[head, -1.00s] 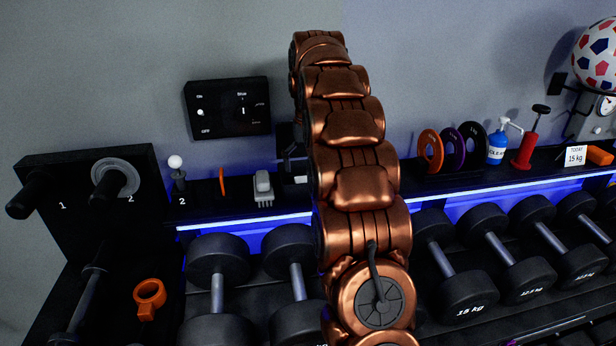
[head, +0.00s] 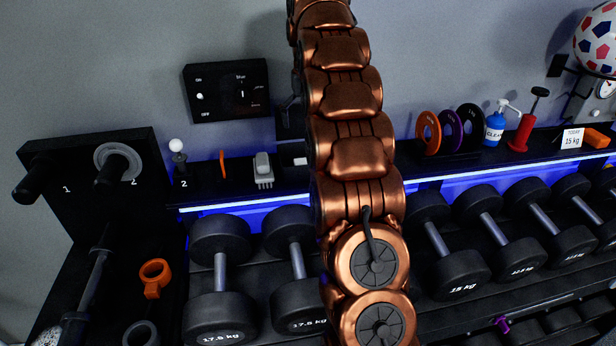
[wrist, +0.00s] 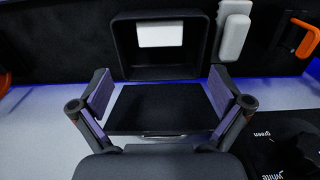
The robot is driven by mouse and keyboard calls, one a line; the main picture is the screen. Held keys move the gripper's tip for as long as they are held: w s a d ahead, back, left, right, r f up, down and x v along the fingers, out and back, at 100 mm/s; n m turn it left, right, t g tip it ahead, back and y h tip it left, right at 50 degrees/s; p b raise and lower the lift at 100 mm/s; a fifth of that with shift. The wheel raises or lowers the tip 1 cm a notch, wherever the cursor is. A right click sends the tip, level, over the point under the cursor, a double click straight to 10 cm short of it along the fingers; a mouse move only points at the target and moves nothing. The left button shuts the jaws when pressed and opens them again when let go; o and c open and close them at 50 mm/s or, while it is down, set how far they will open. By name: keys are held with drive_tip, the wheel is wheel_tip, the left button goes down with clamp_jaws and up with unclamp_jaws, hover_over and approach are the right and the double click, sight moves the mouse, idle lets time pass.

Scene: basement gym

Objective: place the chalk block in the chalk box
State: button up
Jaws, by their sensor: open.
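In the wrist view a dark open box (wrist: 118,45), which looks like the chalk box, lies just past my fingertips. A white block (wrist: 160,33), apparently the chalk block, is inside it near the far wall as seen there. A black flat panel (wrist: 150,107), perhaps its lid, shows between my fingers. My gripper (wrist: 159,85) is open, with its purple-padded fingers wide apart and nothing between them. In the head view my arm covers most of the box; part of a dark panel (head: 288,122) shows left of it.
A grey-white brush (head: 263,170) and an orange clip (head: 222,164) stand on the shelf left of the box. Weight plates (head: 428,133), a blue bottle (head: 494,127) and a red pump (head: 523,130) stand right. Dumbbells (head: 219,270) line the rack below.

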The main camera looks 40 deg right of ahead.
drive_tip(key=shift+a, duration=0.1)
drive_tip(key=s+a+f+n, duration=0.2)
drive_tip(key=s+a+n, duration=0.1)
drive_tip(key=s+a, duration=1.2)
drive_tip(key=s+a+f, duration=0.3)
drive_tip(key=s+a, duration=0.1)
drive_tip(key=s, duration=0.3)
drive_tip(key=s+a+f+n+g, duration=0.1)
drive_tip(key=s+a+f, duration=0.3)
drive_tip(key=s, duration=0.3)
drive_tip(key=s+a+f+n, duration=0.1)
drive_tip(key=s+a+f, duration=0.3)
drive_tip(key=s, duration=0.3)
drive_tip(key=shift+s+f+g, duration=0.2)
drive_tip(key=shift+s+g, duration=0.2)
drive_tip(key=shift+d, duration=0.1)
